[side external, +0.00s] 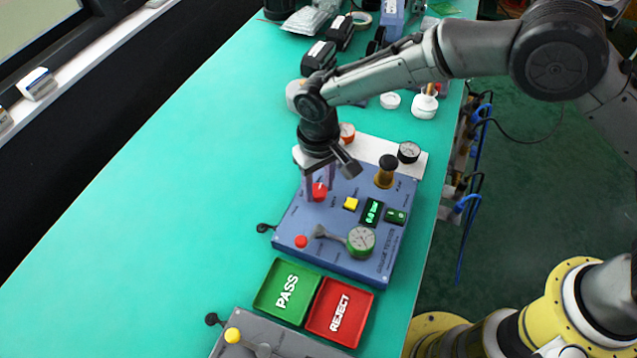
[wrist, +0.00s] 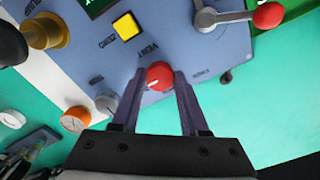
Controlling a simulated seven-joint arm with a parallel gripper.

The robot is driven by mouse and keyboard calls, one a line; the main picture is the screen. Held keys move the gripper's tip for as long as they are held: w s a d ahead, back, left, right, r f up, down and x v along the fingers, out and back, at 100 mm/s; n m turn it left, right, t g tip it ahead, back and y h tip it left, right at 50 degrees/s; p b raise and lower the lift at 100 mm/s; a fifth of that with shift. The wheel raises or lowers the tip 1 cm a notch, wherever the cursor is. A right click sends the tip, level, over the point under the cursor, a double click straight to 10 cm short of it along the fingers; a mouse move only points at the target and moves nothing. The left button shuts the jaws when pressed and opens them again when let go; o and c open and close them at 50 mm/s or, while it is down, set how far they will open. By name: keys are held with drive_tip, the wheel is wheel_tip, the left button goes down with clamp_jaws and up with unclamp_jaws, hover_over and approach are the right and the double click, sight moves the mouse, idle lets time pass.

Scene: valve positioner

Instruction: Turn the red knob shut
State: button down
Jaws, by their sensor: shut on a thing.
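The red knob (side external: 319,192) sits on the top face of the blue tester box (side external: 285,228). In the wrist view the red knob (wrist: 159,75) shows a pale pointer line on its top, beside printed lettering that seems to read VENT. My gripper (side external: 319,188) reaches down over the knob from above. In the wrist view its two purple-grey fingers (wrist: 160,80) lie one on each side of the knob, and it is shut on the knob. The fingers partly cover the knob's sides.
A yellow button (side external: 351,204), green display (side external: 373,212), gauge (side external: 361,240) and red-tipped lever (side external: 302,241) share the box. Green PASS (side external: 262,297) and red REJECT (side external: 312,318) trays stand in front. The teal bench is clear to the left.

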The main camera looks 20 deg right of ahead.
sight(319, 190)
drive_tip(key=shift+r, duration=0.15)
drive_tip(key=shift+c, duration=2.1)
unclamp_jaws()
wheel_tip(319, 190, up, 14)
